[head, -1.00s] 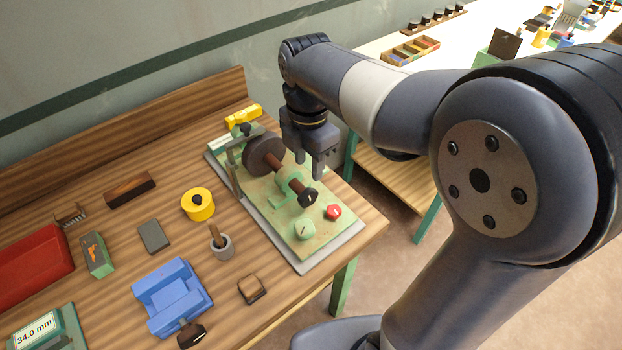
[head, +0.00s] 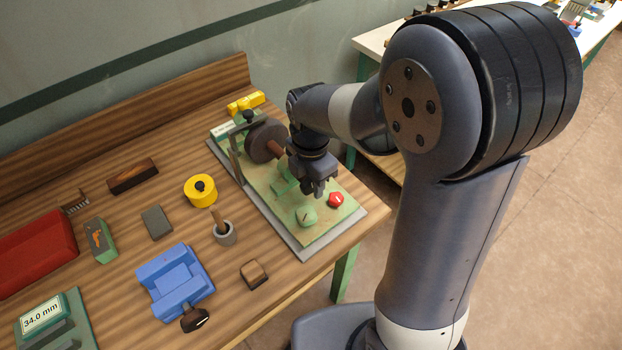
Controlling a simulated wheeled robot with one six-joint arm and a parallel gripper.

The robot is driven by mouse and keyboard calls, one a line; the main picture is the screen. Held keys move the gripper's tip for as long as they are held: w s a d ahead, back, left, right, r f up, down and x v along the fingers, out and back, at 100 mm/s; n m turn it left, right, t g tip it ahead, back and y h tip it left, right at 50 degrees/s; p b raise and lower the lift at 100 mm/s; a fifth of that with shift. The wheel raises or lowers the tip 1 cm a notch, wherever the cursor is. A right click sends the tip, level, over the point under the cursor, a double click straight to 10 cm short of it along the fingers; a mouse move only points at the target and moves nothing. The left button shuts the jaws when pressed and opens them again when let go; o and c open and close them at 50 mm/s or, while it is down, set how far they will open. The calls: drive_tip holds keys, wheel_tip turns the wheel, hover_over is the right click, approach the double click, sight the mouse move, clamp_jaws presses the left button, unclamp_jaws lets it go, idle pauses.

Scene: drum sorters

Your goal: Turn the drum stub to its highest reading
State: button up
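The drum device stands on a green board with a grey base (head: 300,247) at the right end of the bench. Its dark brown drum (head: 264,141) sits on a brown shaft (head: 277,151) behind my gripper. Part of the green shaft support (head: 283,187) shows beside my gripper. My gripper (head: 318,191) points down over the near end of the shaft and hides the black stub there. I cannot tell whether the fingers touch the stub or how far apart they are. No reading on the drum is legible.
A green knob (head: 307,216) and a red knob (head: 336,200) sit on the board just in front of my gripper. A metal bracket (head: 236,160) stands by the drum. A yellow spool (head: 200,191), a blue block (head: 175,282) and a 34.0 mm display (head: 42,316) are farther left.

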clamp_jaws()
idle(0.5)
drive_tip(key=t+h+b, duration=0.1)
drive_tip(key=t+h, duration=0.1)
drive_tip(key=h, duration=0.1)
drive_tip(key=shift+s+a+f+h+b, duration=0.1)
drive_tip(key=shift+s+a+h+b, duration=0.1)
drive_tip(key=shift+a+h+b, duration=0.15)
drive_tip(key=shift+t+h+b, duration=1.05)
drive_tip(key=shift+t+h, duration=0.45)
drive_tip(key=shift+h, duration=0.35)
drive_tip(key=shift+s, duration=0.1)
unclamp_jaws()
